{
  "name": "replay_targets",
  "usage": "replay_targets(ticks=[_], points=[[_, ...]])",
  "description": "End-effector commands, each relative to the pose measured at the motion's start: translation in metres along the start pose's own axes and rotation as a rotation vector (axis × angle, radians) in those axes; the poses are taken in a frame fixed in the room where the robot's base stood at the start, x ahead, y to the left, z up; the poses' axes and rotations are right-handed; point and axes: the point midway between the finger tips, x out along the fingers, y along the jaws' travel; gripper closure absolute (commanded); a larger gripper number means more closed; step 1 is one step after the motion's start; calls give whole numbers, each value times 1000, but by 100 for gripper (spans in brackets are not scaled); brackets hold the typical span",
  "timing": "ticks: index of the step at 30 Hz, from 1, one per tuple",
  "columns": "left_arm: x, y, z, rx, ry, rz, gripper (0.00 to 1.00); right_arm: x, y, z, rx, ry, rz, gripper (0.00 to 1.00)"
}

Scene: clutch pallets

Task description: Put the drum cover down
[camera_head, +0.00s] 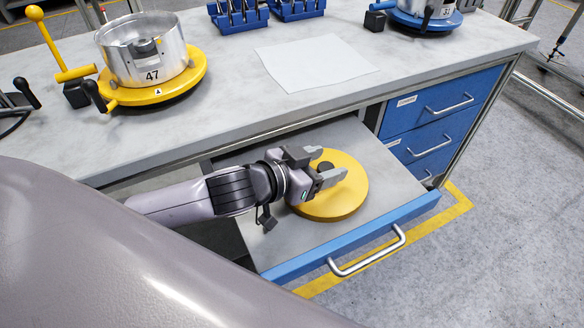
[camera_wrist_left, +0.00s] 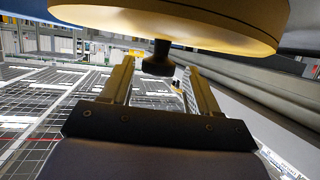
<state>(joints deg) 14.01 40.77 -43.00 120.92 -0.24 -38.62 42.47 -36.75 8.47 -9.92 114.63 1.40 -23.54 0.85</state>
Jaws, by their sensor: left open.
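The drum cover (camera_head: 338,200) is a round yellow disc with a small dark knob. It lies flat in the open drawer (camera_head: 372,165). My left gripper (camera_head: 325,168) reaches in from the left, low over the cover near its knob. Its fingers are open. In the left wrist view the cover (camera_wrist_left: 200,22) shows along the top edge, with its black knob (camera_wrist_left: 157,62) between the spread fingers of the gripper (camera_wrist_left: 160,75), with gaps at the sides. The gripper hides part of the cover in the head view. My right gripper is not in view.
Closed blue drawers (camera_head: 440,110) stand right.

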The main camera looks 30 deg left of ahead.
Motion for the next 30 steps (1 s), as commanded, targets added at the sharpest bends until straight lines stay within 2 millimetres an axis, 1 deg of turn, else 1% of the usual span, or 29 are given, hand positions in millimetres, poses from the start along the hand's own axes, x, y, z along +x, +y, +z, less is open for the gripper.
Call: replay_targets(ticks=[3, 9, 15, 22, 30], points=[[-22, 1, 1, 0, -2, 2, 40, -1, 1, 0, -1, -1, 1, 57], [-57, 1, 0, 1, 0, 2, 40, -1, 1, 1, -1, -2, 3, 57], [-86, 1, -1, 1, 2, 2, 40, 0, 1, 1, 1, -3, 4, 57], [-106, 0, -1, -1, 4, 0, 40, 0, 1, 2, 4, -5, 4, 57], [-113, 0, -3, 1, 7, 1, 40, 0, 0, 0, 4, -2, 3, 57]])
